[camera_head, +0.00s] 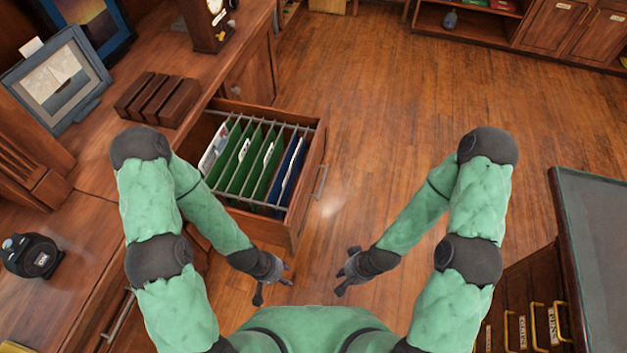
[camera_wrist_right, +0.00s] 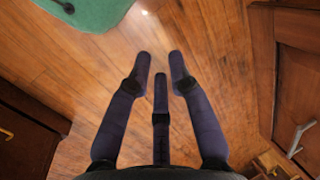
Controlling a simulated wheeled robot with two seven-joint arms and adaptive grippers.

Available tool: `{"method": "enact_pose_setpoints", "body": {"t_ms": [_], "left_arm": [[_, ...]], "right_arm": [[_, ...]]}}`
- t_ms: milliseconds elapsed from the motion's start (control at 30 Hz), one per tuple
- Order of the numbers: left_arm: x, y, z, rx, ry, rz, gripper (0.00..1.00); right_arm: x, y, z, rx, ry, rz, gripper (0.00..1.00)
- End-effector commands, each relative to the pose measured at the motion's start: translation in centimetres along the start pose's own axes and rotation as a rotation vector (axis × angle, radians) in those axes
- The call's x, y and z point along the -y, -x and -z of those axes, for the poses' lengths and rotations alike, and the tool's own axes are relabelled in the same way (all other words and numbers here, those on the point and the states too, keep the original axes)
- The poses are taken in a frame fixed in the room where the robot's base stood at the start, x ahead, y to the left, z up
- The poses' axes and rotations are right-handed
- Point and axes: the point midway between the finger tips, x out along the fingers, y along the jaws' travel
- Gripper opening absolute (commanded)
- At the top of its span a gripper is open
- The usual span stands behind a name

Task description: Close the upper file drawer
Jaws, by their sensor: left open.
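The upper file drawer (camera_head: 308,190) is pulled out from the wooden desk on the left in the head view. It holds green and blue hanging folders (camera_head: 250,160) on metal rails. A metal bar handle (camera_head: 321,182) is on its front. My left gripper (camera_head: 272,292) is open and empty, just below the drawer's near front corner in the picture, apart from the handle. My right gripper (camera_head: 342,280) is further right over the floor, clear of the drawer. In the right wrist view its fingers (camera_wrist_right: 160,62) are apart with only floor between them.
The desk top (camera_head: 95,170) carries picture frames, a brown slotted organizer (camera_head: 157,98), a clock and a black telephone (camera_head: 32,255). A dark-topped cabinet (camera_head: 598,230) with brass handles stands at the right. The wooden floor (camera_head: 400,120) ahead is clear.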

Motion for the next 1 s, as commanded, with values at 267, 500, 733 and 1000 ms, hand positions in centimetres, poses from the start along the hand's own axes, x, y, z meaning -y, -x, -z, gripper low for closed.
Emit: {"method": "enact_pose_setpoints", "body": {"t_ms": [267, 500, 733, 1000], "left_arm": [[-1.0, 2.7, -0.1, 0.0, 0.0, 0.0, 0.42], [-2.1, 5.9, -0.2, 0.0, 0.0, 0.0, 0.42], [-3.1, 8.8, -0.3, 0.0, 0.0, 0.0, 0.42], [-3.9, 11.0, -0.4, 0.0, 0.0, 0.0, 0.42]], "right_arm": [[-1.5, 0.6, -1.3, 0.217, -0.306, -0.027, 0.0], [1.2, 2.9, -1.1, 0.522, -0.757, 0.116, 0.0], [5.5, 7.5, 4.7, 0.755, -1.123, 0.458, 0.0], [6.4, 13.8, 13.4, 0.879, -1.329, 0.902, 0.0]]}}
